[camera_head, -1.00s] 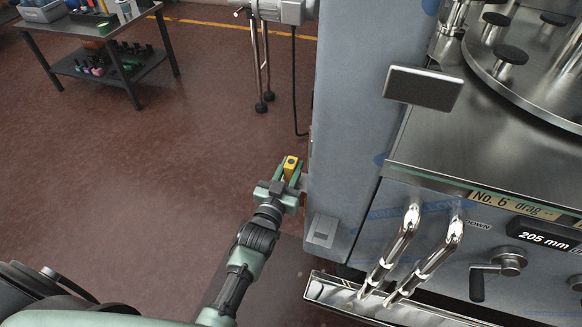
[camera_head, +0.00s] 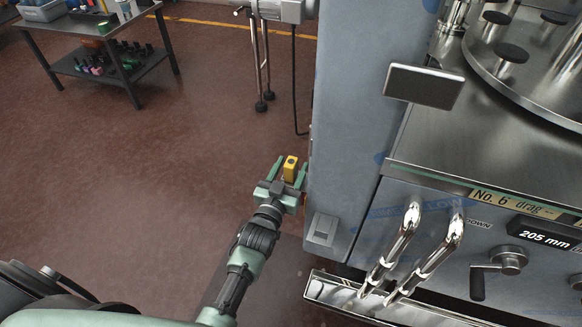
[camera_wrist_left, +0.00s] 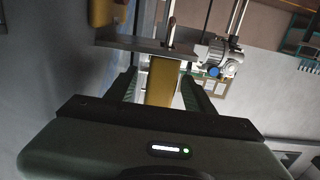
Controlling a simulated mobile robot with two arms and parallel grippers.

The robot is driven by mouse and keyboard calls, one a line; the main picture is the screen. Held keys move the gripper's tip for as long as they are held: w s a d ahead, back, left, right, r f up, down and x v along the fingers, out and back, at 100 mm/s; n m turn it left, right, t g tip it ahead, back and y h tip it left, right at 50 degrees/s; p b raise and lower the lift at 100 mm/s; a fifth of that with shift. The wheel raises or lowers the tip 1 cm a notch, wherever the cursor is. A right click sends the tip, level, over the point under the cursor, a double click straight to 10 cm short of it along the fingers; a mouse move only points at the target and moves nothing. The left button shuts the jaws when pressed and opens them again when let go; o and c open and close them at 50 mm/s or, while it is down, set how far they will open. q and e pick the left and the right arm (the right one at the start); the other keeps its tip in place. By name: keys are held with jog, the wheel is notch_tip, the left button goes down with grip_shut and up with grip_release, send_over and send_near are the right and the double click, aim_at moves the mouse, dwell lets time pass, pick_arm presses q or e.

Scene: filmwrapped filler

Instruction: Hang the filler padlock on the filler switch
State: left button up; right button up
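The yellow filler padlock (camera_head: 291,168) is beside the left side of the grey-blue cabinet, and I cannot tell in the head view what it hangs on. My left gripper (camera_head: 289,172) is open around it, one finger on each side. In the left wrist view the yellow padlock body (camera_wrist_left: 160,82) stands between the two green fingers (camera_wrist_left: 160,90), with a gap on both sides. Above it is a grey plate (camera_wrist_left: 130,42) with a metal rod at it. The switch cannot be made out clearly. My right gripper is not in view.
The cabinet (camera_head: 350,120) stands close to the right of my left gripper. Chrome handles (camera_head: 405,240) and a tray (camera_head: 330,290) project at the machine's front. A workbench (camera_head: 90,35) stands far left. The red floor left of the gripper is clear.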

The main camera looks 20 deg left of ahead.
pick_arm(q)
jog(key=shift+s, duration=0.1)
jog(key=shift+s, duration=0.3)
jog(key=s, duration=0.7)
jog(key=shift+a, duration=0.15)
